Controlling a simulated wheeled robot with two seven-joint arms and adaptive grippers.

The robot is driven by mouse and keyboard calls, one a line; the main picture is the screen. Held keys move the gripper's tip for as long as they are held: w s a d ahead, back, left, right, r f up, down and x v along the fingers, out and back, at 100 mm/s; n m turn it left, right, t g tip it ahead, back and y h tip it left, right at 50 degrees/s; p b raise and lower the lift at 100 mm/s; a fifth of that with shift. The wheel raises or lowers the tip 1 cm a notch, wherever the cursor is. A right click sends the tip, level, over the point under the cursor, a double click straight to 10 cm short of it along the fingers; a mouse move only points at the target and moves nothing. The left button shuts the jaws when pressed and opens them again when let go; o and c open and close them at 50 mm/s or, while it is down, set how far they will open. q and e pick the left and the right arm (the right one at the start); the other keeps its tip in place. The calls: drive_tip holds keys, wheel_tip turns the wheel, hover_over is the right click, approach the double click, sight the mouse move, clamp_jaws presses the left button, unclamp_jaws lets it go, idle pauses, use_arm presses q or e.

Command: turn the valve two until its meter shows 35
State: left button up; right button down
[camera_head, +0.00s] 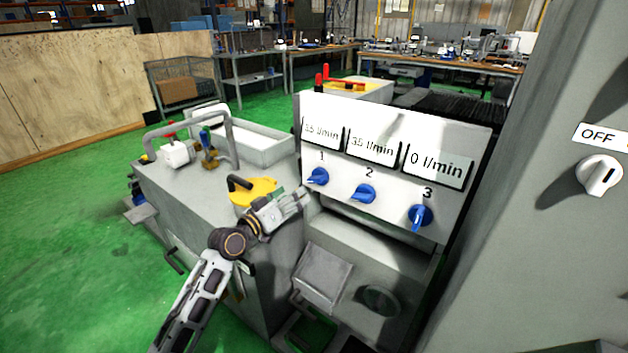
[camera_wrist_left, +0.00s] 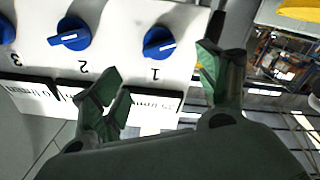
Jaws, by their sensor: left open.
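The white panel carries three blue valves. Valve two (camera_head: 363,194) is in the middle, and its meter (camera_head: 372,147) appears to read 35 l/min. In the left wrist view, the picture is upside down and valve two (camera_wrist_left: 70,34) lies left of the fingers. My left gripper (camera_head: 303,196) is open and empty, in front of the panel below valve one (camera_head: 317,176). My right gripper is not in view.
Valve three (camera_head: 420,217) sits right of valve two, under a meter (camera_head: 437,166) reading 0 l/min. Meter one (camera_head: 322,132) is hard to read. A grey cabinet with an OFF switch (camera_head: 599,175) stands at the right. A yellow part (camera_head: 254,190) lies on the machine top.

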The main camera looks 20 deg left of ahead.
sight(313, 180)
use_arm(q)
drive_tip(key=shift+b+x, duration=0.3)
drive_tip(key=shift+x, duration=4.45)
drive_tip(key=shift+w+d, duration=0.2)
drive_tip(key=shift+w, duration=0.6)
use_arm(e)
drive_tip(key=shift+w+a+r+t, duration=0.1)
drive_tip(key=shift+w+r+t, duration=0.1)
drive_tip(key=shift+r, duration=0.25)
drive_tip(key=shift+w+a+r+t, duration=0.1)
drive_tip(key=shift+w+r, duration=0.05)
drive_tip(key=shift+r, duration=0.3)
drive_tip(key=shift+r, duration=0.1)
